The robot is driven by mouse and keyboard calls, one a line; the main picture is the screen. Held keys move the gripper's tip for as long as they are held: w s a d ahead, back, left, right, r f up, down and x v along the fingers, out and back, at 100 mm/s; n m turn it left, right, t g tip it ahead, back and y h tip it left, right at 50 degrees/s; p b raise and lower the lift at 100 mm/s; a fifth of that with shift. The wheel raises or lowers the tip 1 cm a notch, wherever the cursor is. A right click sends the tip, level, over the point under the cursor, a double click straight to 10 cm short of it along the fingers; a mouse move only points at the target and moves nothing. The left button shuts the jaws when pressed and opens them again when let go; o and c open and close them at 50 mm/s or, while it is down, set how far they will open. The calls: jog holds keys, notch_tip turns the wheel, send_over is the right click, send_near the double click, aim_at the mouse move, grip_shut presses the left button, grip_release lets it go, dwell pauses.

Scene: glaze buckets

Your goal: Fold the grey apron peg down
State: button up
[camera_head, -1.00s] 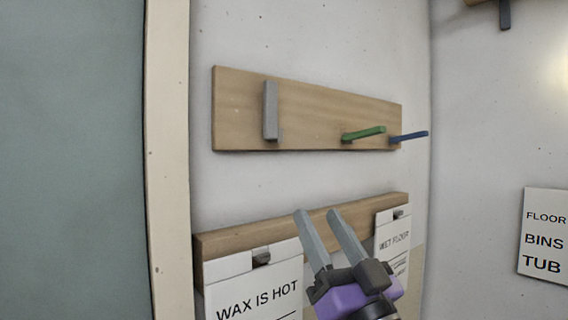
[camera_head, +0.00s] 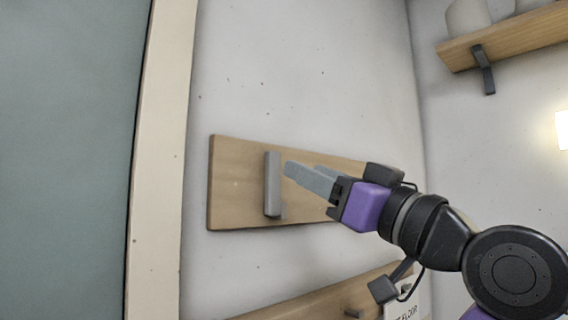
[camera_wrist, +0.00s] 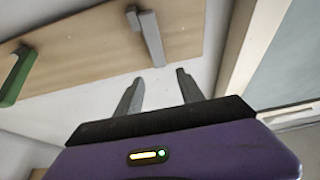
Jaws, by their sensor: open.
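The grey peg (camera_head: 272,186) stands upright, folded up against the wooden peg board (camera_head: 232,185) on the wall. It also shows in the wrist view (camera_wrist: 149,36), ahead of the fingers and a little above them. My gripper (camera_head: 300,170) is open and empty, just right of the grey peg in the head view, its fingertips close to the peg's upper half. A small gap seems to lie between them. In the wrist view the two fingers (camera_wrist: 157,84) are spread apart with nothing between them. The green peg (camera_wrist: 17,76) sticks out from the board at the wrist view's left.
My arm hides the right end of the board in the head view. A lower wooden rail (camera_head: 325,300) with a hanging sign (camera_head: 408,308) lies below. A shelf (camera_head: 505,38) on a dark bracket is at upper right. A pale door frame (camera_head: 165,150) stands at left.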

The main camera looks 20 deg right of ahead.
aim_at(276, 160)
jog(key=p+x, duration=0.1)
jog(key=x, duration=0.1)
jog(key=p+x, duration=0.1)
jog(key=x, duration=0.2)
jog(key=p+x, duration=0.1)
jog(key=x, duration=0.1)
jog(key=shift+w+a+f, duration=0.15)
jog(key=shift+w, duration=0.35)
jog(key=shift+c, duration=0.4)
grip_shut()
dwell(0.7)
